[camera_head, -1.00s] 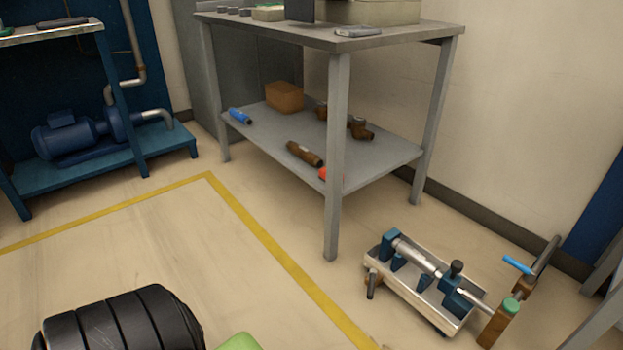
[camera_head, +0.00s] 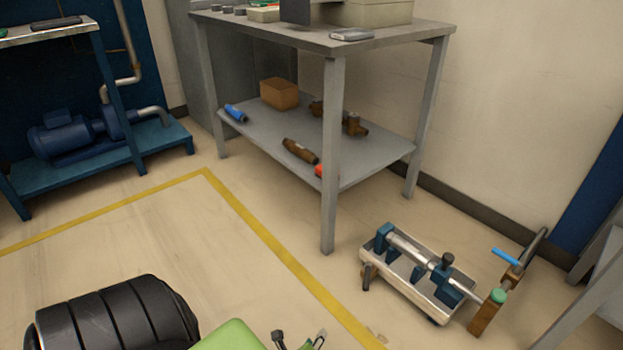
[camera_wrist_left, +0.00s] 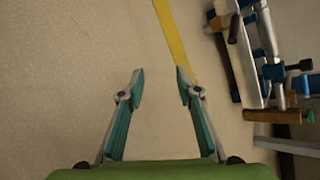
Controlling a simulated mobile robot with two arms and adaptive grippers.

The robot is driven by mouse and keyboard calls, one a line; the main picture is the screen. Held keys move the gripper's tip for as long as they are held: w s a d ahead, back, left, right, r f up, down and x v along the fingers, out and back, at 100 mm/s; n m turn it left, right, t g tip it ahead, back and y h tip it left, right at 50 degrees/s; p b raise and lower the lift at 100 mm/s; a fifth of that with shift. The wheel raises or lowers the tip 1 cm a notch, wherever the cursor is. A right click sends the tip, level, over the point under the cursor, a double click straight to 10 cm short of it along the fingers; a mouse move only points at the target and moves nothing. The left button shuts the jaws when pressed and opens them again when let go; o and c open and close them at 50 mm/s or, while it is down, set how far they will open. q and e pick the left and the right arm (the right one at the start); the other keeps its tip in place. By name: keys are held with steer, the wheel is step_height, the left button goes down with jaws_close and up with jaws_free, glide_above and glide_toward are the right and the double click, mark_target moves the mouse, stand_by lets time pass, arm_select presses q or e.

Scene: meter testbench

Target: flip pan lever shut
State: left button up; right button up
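A metal pan (camera_head: 411,299) stands on the floor at the lower right of the head view. It carries blue supports (camera_head: 383,239), a silver pipe and a dark-knobbed part (camera_head: 447,261). A dark handle (camera_head: 367,277) hangs at its left end; I cannot tell whether this is the pan lever. A blue lever handle (camera_head: 506,257) sits at the right end near a green-capped brown block (camera_head: 487,313). The pan also shows at the wrist view's right side (camera_wrist_left: 244,66). My left gripper (camera_head: 298,341) is open and empty, apart from the pan (camera_wrist_left: 160,76). My right gripper is not in view.
A grey two-shelf table (camera_head: 330,160) stands behind the pan, with pipe fittings (camera_head: 300,150) on its lower shelf. A yellow floor line (camera_head: 270,237) runs towards the pan's near side. A grey leg frame (camera_head: 578,321) stands at the right.

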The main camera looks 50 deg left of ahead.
arm_select(q)
steer(key=shift+a+r+m, duration=0.15)
steer(key=shift+a+m, duration=0.15)
steer(key=shift+a, duration=0.1)
